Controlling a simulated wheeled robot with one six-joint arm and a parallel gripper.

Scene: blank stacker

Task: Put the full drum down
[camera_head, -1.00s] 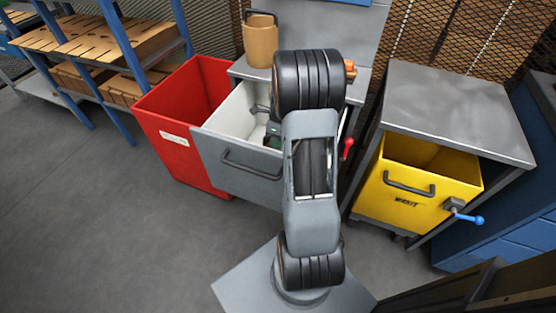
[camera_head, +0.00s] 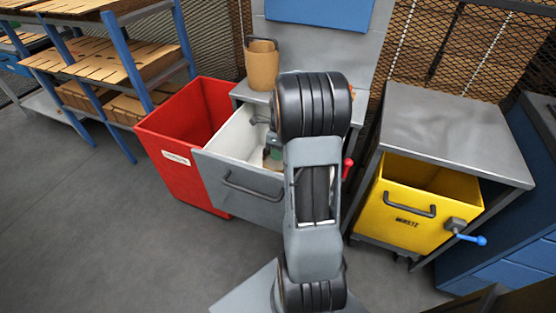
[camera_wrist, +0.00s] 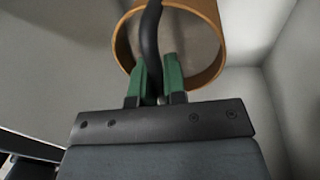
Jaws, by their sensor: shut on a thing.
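My gripper (camera_wrist: 158,75) is shut on the dark curved handle (camera_wrist: 151,35) of a tan drum (camera_wrist: 208,78) in the wrist view. The drum's round rim lies just beyond the green fingers, and pale walls surround it. Its inside looks grey-brown; whether it is full I cannot tell. In the head view, my green fingers show within the open white-lined drawer (camera_head: 225,142), left of my arm. The held drum is mostly hidden there behind my arm, and whether it touches the drawer floor I cannot tell. A second tan drum (camera_head: 262,68) with a dark handle stands on the grey bench top.
A red open bin (camera_head: 167,132) stands left of the drawer. A yellow bin (camera_head: 400,215) with a blue-knobbed lever (camera_head: 480,240) sits under a grey table (camera_head: 455,125) at right. Blue shelving with brown boxes (camera_head: 110,60) is at upper left. The floor at left is clear.

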